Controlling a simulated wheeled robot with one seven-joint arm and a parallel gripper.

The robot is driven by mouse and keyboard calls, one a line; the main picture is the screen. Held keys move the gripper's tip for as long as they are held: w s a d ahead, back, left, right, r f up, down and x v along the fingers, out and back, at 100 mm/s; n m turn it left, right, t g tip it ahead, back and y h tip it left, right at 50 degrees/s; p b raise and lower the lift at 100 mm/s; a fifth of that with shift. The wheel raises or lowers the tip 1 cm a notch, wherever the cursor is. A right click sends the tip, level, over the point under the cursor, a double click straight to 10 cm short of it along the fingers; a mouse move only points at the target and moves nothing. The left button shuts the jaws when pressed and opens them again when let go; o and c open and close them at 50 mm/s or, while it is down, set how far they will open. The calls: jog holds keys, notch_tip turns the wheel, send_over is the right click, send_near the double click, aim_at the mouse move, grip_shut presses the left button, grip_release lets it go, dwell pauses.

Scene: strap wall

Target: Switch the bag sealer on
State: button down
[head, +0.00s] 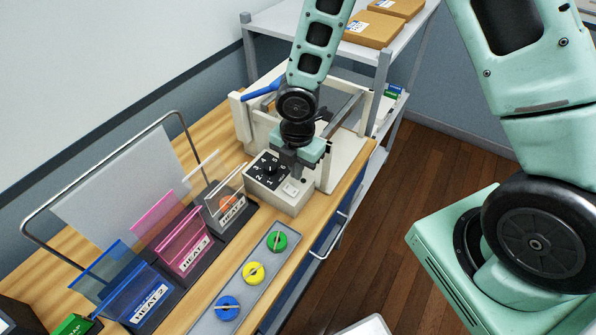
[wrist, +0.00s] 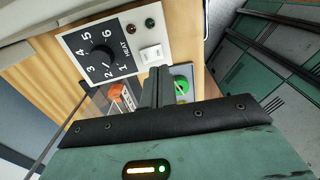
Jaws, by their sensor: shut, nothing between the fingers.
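The bag sealer (head: 270,200) is a cream machine on the wooden bench in the head view, with a blue-handled lever (head: 262,90) behind. Its control box carries a black heat dial (head: 268,170) numbered 1 to 6, also in the wrist view (wrist: 100,57). A white rocker switch (head: 291,189) sits beside the dial; it also shows in the wrist view (wrist: 151,53). I cannot tell which way the rocker is tipped. Small red and green lamps (wrist: 150,22) look dark. My gripper (head: 288,160) is shut and empty above the box, its tips (wrist: 160,70) close to the switch; contact is unclear.
A grey strip (head: 235,298) with green, yellow and blue round pieces lies along the bench's front edge. Blue, pink and clear holders with HEAT labels (head: 195,252) stand to the left. A grey shelf (head: 385,55) with boxes stands behind.

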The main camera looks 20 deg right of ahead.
notch_tip(320, 180, up, 8)
jog(key=s+d, duration=0.1)
jog(key=shift+s+f, duration=0.15)
jog(key=shift+s, duration=0.25)
jog(key=s+a+m+b, duration=0.3)
jog(key=s+m+b, duration=0.3)
jog(key=s+m, duration=0.2)
jog(key=s+a+m+b, duration=0.2)
jog(key=s+m+b, duration=0.4)
jog(key=s+m, duration=0.3)
jog(key=shift+s+a+b, duration=0.25)
jog(key=shift+a+b, duration=0.05)
jog(key=shift+a, duration=0.1)
dwell(1.0)
